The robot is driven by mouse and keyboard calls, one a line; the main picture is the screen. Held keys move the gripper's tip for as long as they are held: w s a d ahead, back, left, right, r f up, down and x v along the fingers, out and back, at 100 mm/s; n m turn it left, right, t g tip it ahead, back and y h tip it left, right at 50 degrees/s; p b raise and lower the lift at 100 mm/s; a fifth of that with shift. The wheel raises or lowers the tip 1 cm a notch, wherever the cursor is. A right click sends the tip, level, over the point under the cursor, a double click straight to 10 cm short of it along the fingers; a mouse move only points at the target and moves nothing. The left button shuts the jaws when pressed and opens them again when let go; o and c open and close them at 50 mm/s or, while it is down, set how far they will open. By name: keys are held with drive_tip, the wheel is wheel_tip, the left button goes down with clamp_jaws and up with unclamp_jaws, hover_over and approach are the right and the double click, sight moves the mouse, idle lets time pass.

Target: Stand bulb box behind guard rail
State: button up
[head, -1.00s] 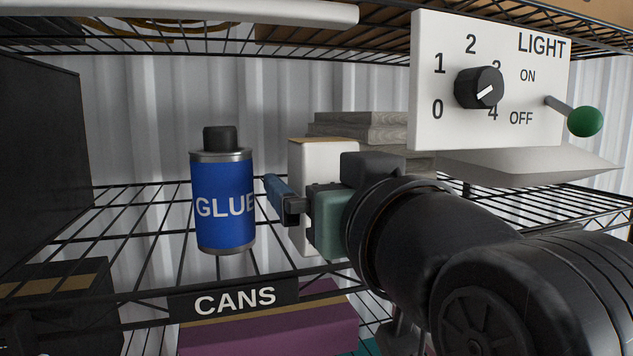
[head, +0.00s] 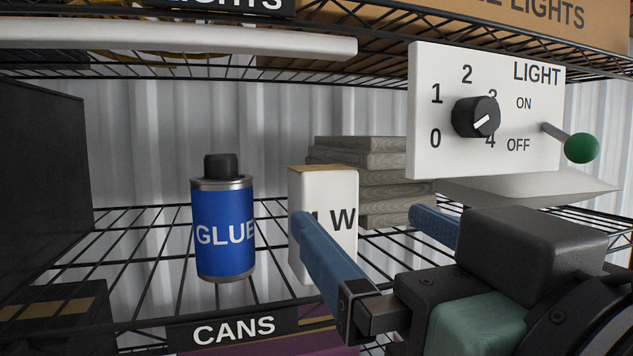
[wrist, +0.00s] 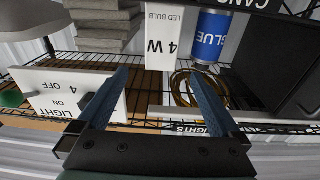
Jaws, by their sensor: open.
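The bulb box (head: 346,248) is a white upright carton with a tan top, marked "W", on the wire shelf right of the blue glue can (head: 222,232). My gripper (head: 362,218) is open and empty in front of it. The left finger covers part of the box's face; the right finger is to the right of the box. In the wrist view, which looks upside down, the box (wrist: 164,28) reads "LED BULB 4 W" and lies beyond the gap between the fingertips (wrist: 158,74). A white bar (head: 180,40) along the upper shelf may be the guard rail; it also shows in the wrist view (wrist: 190,113).
Stacked grey boards (head: 385,160) stand behind and right of the box. A white light-switch panel (head: 430,150) with a knob and green-tipped lever hangs above my gripper. A dark case (head: 40,180) is at the left. A "CANS" label (head: 235,329) marks the shelf's front edge.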

sight(352, 170)
drive_tip(key=s+a+r+m+t+h, duration=0.1)
drive_tip(key=a+r+m+t+h, duration=0.2)
drive_tip(key=r+t, duration=0.4)
drive_tip(key=shift+s+a+t+h, duration=0.15)
drive_tip(key=shift+a+t+h, duration=0.6)
drive_tip(key=shift+t+h, duration=0.45)
